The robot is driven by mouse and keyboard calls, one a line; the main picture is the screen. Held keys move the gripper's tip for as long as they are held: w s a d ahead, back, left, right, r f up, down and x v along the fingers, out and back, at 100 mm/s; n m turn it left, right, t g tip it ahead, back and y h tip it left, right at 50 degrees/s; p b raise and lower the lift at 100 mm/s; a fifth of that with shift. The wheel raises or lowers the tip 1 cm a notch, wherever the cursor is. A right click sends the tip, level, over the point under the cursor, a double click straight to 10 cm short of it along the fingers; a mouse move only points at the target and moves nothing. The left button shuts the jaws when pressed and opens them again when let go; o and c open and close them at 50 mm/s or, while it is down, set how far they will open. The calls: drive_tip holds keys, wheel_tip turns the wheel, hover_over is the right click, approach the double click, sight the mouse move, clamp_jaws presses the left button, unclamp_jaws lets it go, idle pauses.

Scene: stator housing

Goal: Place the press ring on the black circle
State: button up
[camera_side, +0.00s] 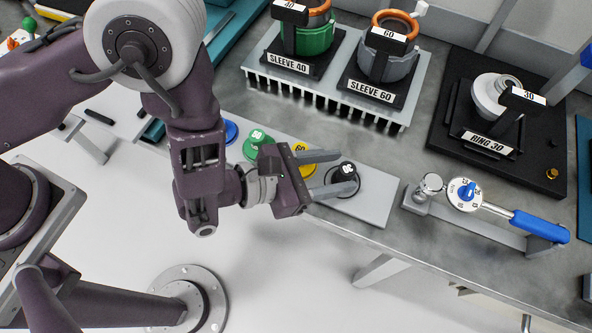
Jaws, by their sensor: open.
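A black round piece (346,171) with white digits, too small to read surely, is at the right part of a light grey board (376,205). A thin black circle (357,189) shows on the board around it. My gripper (348,173) is open, with one finger on each side of the black piece. Whether the fingers touch it cannot be told. A pale grey ring-shaped part (488,95) sits on the black stand labelled RING 30 (462,128) at the right. Which part is the press ring is not marked.
Yellow (302,165), green (257,140) and blue (230,131) pieces stand along the board to the left. Sleeve stands (372,90) are behind. A blue-handled torque wrench (540,226) lies at right. The board's right end is bare.

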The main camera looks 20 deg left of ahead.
drive_tip(key=v, duration=0.9)
drive_tip(key=shift+s+a, duration=0.15)
